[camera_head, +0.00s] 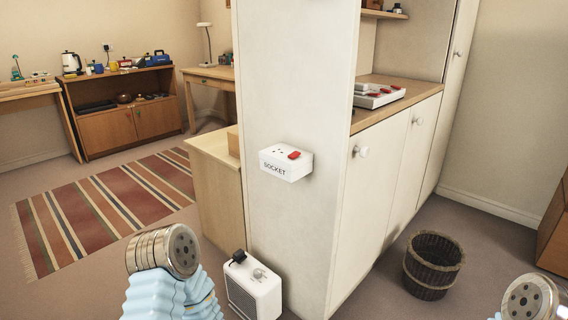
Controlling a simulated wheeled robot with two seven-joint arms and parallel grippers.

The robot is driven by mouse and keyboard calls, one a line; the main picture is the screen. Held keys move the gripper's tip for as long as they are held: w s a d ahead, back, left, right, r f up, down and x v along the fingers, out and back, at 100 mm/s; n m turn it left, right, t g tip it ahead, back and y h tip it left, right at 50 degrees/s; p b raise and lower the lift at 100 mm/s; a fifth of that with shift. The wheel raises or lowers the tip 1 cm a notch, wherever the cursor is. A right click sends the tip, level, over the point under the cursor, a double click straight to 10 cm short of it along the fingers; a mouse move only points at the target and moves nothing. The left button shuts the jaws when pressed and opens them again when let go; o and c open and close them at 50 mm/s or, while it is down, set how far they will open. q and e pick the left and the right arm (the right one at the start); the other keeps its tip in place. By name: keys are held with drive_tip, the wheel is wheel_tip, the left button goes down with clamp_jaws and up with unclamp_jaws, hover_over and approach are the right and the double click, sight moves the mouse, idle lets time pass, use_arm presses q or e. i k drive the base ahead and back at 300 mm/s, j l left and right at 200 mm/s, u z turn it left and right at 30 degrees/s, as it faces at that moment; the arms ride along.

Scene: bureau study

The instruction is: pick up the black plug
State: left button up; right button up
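The black plug (239,256) is small and dark. It sits at the top left edge of a white box-shaped appliance (262,293) on the floor, at the foot of the white partition. A white box labelled SOCKET (286,164), with a red switch and dark holes on top, is fixed to the partition above it. The round metal end of a link of my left arm shows at the lower left, left of the plug. A similar part of my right arm shows at the lower right corner. No fingers of either gripper can be seen.
The white partition (293,80) stands close in the middle, with a wooden-topped cabinet (399,150) behind its right side. A wicker basket (433,270) stands on the floor at right. A striped rug (105,205) lies at left. A light wooden unit (217,185) adjoins the partition's left side.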

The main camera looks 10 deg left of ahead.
sight(239, 256)
drive_tip(key=i+j+u, duration=0.1)
drive_tip(key=i+j, duration=0.15)
drive_tip(key=i, duration=0.15)
drive_tip(key=i+j+u, duration=0.1)
drive_tip(key=i+j, duration=0.15)
drive_tip(key=i, duration=0.2)
drive_tip(key=i+j, duration=0.2)
drive_tip(key=i, duration=0.2)
drive_tip(key=u, duration=0.05)
